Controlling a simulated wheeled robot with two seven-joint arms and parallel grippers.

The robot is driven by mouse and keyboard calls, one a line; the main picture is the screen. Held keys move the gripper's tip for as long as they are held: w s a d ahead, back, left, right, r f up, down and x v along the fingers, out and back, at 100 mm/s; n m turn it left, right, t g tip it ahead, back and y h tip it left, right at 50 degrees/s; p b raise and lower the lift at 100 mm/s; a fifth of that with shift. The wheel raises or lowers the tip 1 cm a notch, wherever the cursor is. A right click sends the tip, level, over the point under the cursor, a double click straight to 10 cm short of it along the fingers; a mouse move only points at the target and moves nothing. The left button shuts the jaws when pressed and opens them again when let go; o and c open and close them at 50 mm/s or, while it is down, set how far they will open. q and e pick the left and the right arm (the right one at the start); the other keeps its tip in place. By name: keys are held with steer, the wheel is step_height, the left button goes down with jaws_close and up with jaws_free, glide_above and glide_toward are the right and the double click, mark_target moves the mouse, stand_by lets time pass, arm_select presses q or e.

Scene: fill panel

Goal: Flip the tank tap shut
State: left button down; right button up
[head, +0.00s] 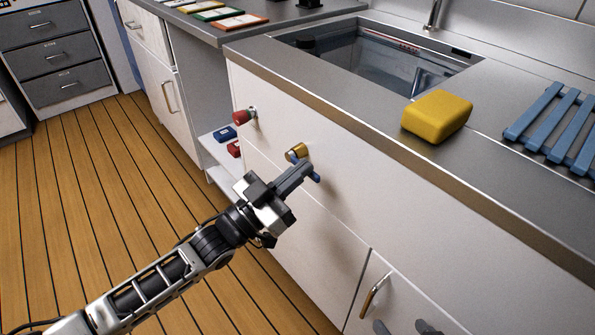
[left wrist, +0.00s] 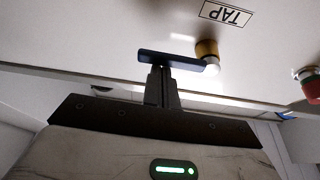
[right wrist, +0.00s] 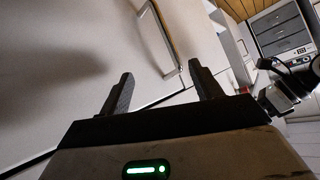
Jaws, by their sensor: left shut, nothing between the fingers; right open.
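The tank tap has a brass body (head: 297,151) on the white cabinet front, below the sink counter. Its blue lever (left wrist: 168,59) sticks out to the left of the brass body (left wrist: 207,50) in the left wrist view, near an upside-down TAP label (left wrist: 227,13). My left gripper (head: 306,169) is shut and empty, its fingertips (left wrist: 160,70) right at the lever. They look to touch it, but I cannot be sure. In the head view the fingers partly hide the lever. My right gripper (right wrist: 160,69) is open and empty near a cabinet door handle (right wrist: 169,38).
A red knob (head: 241,117) sits on the panel left of the tap. A yellow sponge-like block (head: 437,115) and a blue rack (head: 555,125) lie on the counter by the sink (head: 380,60). A cabinet handle (head: 375,296) is lower right. The wooden floor at left is clear.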

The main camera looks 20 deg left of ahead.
arm_select(q)
steer(key=shift+r, duration=0.1)
arm_select(e)
steer(key=shift+r, duration=0.1)
arm_select(q)
step_height(320, 180, up, 4)
steer(key=p, duration=0.5)
steer(key=v, duration=1)
arm_select(e)
step_height(320, 180, up, 6)
steer(key=d, duration=0.1)
steer(key=shift+s+d+t+h, duration=0.3)
steer(key=shift+s+d+t, duration=0.05)
steer(key=shift+s+t, duration=0.05)
arm_select(q)
steer(key=shift+s, duration=0.15)
arm_select(e)
steer(key=shift+s+f, duration=0.1)
steer(key=shift+f, duration=0.1)
